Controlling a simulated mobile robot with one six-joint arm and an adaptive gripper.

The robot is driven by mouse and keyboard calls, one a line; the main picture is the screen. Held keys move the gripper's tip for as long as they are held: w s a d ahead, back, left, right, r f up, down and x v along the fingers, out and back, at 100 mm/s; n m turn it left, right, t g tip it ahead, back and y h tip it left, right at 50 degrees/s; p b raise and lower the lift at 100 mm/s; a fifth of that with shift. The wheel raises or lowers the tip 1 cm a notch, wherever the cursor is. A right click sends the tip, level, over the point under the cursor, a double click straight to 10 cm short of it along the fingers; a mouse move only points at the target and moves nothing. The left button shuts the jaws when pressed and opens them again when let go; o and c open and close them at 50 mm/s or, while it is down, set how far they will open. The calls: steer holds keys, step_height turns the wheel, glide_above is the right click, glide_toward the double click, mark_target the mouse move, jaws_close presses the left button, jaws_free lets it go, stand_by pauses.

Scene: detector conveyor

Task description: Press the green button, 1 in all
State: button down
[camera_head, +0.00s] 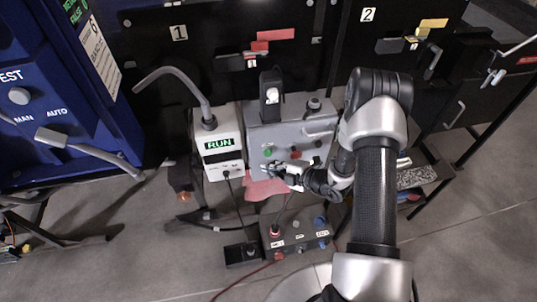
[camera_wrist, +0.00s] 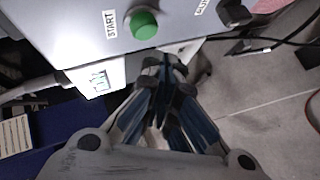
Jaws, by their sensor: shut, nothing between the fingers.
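The green button (camera_wrist: 144,24) sticks out of a grey control box, beside a START label (camera_wrist: 110,24) in the wrist view. In the head view the green button (camera_head: 267,153) is small on the front of the grey box (camera_head: 290,133). My gripper (camera_wrist: 165,62) is shut and empty. Its fingertips show just below the button in the wrist view, apart from it in the picture; the exact gap in depth I cannot tell. In the head view my gripper (camera_head: 270,168) is in front of the box, close below the button.
A white unit with a RUN display (camera_head: 219,143) stands left of the grey box. A red button (camera_head: 296,155) is on the box's right. A pedestal box with several knobs (camera_head: 297,236) stands below. A blue cabinet (camera_head: 60,90) is at the far left.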

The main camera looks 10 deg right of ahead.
steer(key=s, duration=0.4)
steer(key=shift+p, duration=0.3)
stand_by(0.6)
